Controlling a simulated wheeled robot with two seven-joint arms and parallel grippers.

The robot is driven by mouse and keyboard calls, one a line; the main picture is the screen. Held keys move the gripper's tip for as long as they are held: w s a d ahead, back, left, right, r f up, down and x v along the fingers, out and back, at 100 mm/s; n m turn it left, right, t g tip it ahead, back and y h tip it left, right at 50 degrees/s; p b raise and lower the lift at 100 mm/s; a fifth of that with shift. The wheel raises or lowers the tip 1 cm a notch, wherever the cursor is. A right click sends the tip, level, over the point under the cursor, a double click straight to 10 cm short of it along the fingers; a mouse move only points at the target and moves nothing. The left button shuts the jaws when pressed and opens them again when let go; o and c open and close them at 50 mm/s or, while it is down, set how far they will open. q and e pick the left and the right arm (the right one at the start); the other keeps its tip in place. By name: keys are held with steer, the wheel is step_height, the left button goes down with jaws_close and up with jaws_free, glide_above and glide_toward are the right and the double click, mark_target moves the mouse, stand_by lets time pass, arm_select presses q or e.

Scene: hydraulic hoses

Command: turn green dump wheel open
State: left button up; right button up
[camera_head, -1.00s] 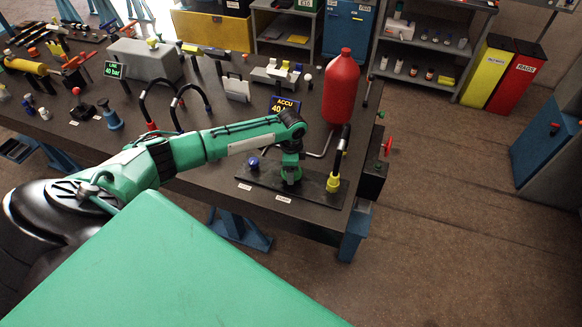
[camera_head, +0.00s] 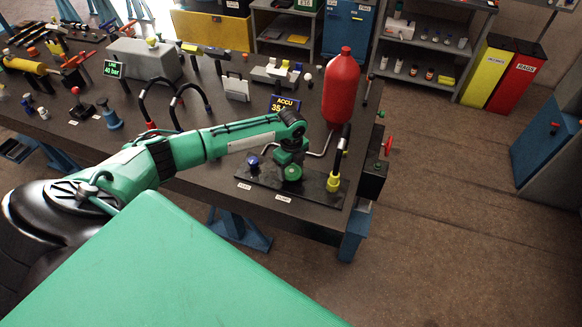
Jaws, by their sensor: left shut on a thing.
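The green dump wheel (camera_head: 292,173) sits on a dark base plate (camera_head: 315,192) near the right end of the workbench. My left arm reaches in from the left, and my left gripper (camera_head: 291,160) points down onto the wheel and is shut on it. The gripper and wrist hide the wheel's upper side and the fingertips are hard to make out. The ACCU display (camera_head: 285,105) behind the wrist reads about 35, its end partly hidden. My right gripper is not in view.
A blue knob (camera_head: 253,161) stands left of the wheel. A yellow-ended black lever (camera_head: 336,175) stands to its right. A red accumulator bottle (camera_head: 341,88) stands behind. Hoses (camera_head: 190,92) arch on the bench left of my wrist. Floor right of the bench is clear.

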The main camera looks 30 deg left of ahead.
mark_target(291, 170)
arm_select(q)
steer(key=shift+r, duration=0.1)
stand_by(0.3)
steer(key=o, duration=1)
steer(key=shift+r, duration=0.4)
steer(key=shift+r+b, duration=2.05)
steer(key=shift+r, duration=4.45)
steer(key=shift+f, duration=0.1)
